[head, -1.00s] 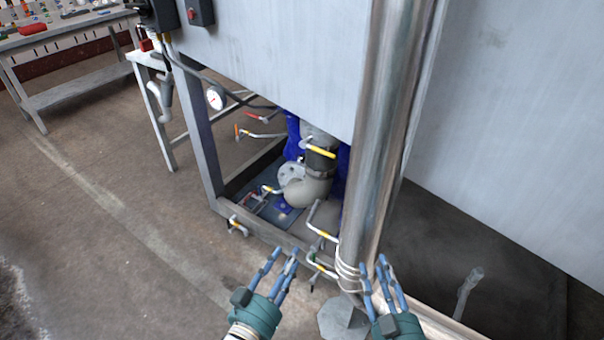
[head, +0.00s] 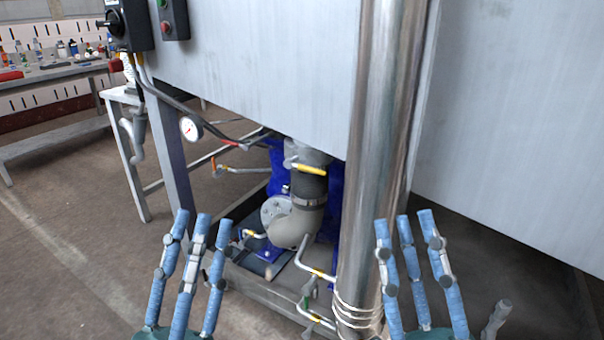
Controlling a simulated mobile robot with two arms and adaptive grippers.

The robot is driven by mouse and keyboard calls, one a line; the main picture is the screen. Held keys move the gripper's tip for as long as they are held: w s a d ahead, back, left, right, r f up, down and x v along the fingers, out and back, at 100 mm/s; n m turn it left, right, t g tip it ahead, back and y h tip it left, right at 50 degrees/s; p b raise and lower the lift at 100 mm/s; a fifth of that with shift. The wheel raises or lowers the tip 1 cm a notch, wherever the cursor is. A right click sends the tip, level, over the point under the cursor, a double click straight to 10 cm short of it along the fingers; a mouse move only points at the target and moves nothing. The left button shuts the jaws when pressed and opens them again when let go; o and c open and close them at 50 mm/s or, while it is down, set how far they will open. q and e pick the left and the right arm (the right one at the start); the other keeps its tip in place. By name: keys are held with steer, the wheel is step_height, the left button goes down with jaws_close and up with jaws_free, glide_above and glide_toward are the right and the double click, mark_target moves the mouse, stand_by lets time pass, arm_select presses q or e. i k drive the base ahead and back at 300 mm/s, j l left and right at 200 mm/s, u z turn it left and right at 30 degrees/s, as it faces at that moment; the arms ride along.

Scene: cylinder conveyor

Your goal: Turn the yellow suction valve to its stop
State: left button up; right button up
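A yellow valve handle (head: 310,169) sits at the top of the thick grey and black pipe under the large metal panel. It points to the right. Smaller valves with yellow marks show lower down, one left of the pipe (head: 250,234) and one right of it (head: 320,274). My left gripper (head: 203,218) is open and empty, fingers up, in front of the frame and left of the pipe. My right gripper (head: 403,218) is open and empty, right of the steel column. Both are apart from the yellow handle. Its mounting is partly hidden by the panel.
A vertical steel column (head: 372,150) stands right of the pipe. A pressure gauge (head: 190,129) and an orange-handled valve (head: 214,166) are at the left. A frame leg (head: 176,185) stands left of the pipe. A workbench (head: 60,70) is at the back left.

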mark_target(289, 164)
steer(key=i+j, duration=0.1)
steer(key=j, duration=0.25)
steer(key=i+j, duration=0.15)
steer(key=j, duration=0.2)
steer(key=i+j, duration=0.1)
steer(key=j, duration=0.2)
steer(key=i+j, duration=0.1)
steer(key=j, duration=0.25)
steer(key=i+j, duration=0.15)
steer(key=j, duration=0.2)
steer(key=u, duration=0.05)
